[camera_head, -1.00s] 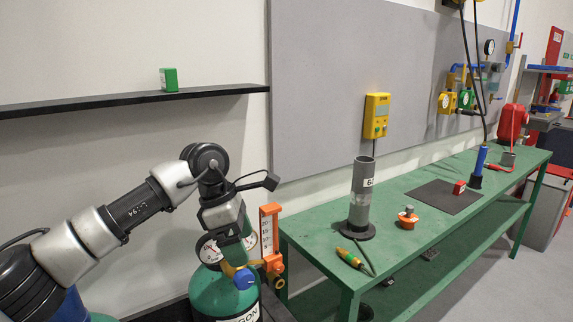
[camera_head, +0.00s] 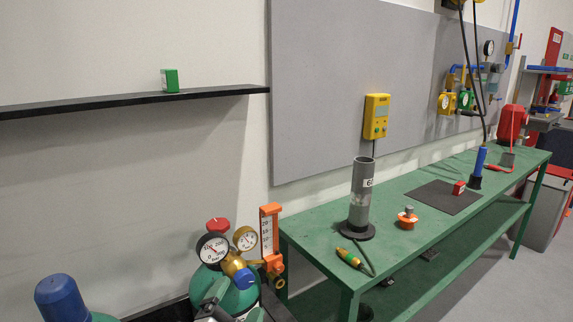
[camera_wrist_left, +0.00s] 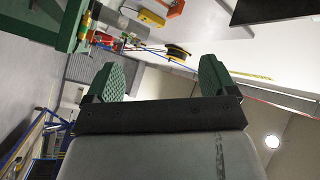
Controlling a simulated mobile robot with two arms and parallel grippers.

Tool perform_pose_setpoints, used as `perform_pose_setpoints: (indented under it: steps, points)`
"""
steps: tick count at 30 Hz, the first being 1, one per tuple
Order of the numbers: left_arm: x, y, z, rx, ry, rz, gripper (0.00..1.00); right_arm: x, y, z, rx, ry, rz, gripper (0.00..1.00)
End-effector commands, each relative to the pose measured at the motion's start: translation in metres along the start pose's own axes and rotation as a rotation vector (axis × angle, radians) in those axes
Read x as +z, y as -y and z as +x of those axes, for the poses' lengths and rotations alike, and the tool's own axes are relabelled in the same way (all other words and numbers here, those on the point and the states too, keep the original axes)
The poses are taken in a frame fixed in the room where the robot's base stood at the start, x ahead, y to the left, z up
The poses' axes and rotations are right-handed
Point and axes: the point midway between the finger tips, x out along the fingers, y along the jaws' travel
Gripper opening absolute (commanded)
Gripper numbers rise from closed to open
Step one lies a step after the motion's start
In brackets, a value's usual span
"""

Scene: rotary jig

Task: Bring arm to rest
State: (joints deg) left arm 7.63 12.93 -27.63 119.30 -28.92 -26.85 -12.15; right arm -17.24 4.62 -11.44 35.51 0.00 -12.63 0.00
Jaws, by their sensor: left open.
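My left gripper (camera_head: 233,300) shows only partly at the bottom edge of the head view, in front of the green gas cylinder (camera_head: 236,283). Its green fingers also show in the left wrist view (camera_wrist_left: 163,76), spread apart with nothing between them. The rest of the left arm is out of the head view. My right gripper is not in view.
The cylinder carries gauges (camera_head: 213,248), a red knob (camera_head: 218,225) and an orange flowmeter (camera_head: 270,235). A green bench (camera_head: 310,232) stands to the right with a grey tube (camera_head: 361,195). A black shelf (camera_head: 120,101) is on the wall.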

Motion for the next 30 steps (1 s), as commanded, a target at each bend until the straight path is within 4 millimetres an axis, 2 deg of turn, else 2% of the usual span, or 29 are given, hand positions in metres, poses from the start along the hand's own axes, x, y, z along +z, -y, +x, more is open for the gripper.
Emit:
perform_pose_setpoints:
  steps: [1, 3, 6, 9, 11, 18, 23, 30]
  points:
    - [0.030, -0.013, -0.025, 0.051, 0.154, -0.111, 0.86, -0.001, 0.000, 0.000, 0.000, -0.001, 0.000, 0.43]
    - [0.065, -0.029, -0.061, 0.122, 0.365, -0.255, 0.86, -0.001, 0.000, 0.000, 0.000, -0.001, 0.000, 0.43]
    - [0.101, -0.051, -0.116, 0.217, 0.626, -0.418, 0.86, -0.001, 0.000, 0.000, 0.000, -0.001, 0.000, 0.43]
    - [0.119, -0.067, -0.163, 0.291, 0.821, -0.526, 0.86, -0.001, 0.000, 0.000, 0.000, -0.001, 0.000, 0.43]
    - [0.125, -0.074, -0.187, 0.329, 0.915, -0.574, 0.86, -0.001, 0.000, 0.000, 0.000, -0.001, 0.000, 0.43]
    - [0.132, -0.091, -0.270, 0.455, 1.214, -0.713, 0.86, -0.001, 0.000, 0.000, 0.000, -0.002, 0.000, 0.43]
    - [0.127, -0.096, -0.318, 0.528, 1.381, -0.776, 0.86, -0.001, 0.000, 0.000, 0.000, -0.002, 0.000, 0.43]
    - [0.163, -0.139, -0.311, 0.544, 1.401, -0.771, 0.86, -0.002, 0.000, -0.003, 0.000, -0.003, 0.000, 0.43]
